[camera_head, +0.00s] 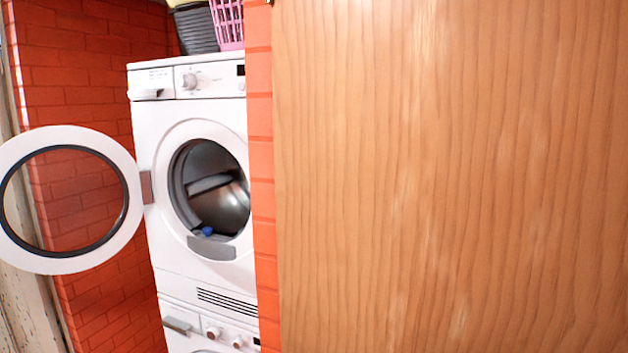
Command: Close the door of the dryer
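The white dryer (168,120) stands on top of another white machine at the left of the head view. Its round door (112,246) is wide open and swung out to the left, hinged at the left of the opening. The door has a white ring with a dark inner rim, and the red wall shows through it. The drum (222,207) is visible inside, with a small blue item (207,231) at the bottom of the opening. The dryer's right side is hidden behind a brick edge. Neither of my grippers is in view.
A large wooden panel (450,180) fills the right side, close to me. A narrow orange brick edge (262,200) borders it. The lower machine (190,342) is partly visible. A dark basket (195,30) and a pink basket (228,22) sit above the dryer.

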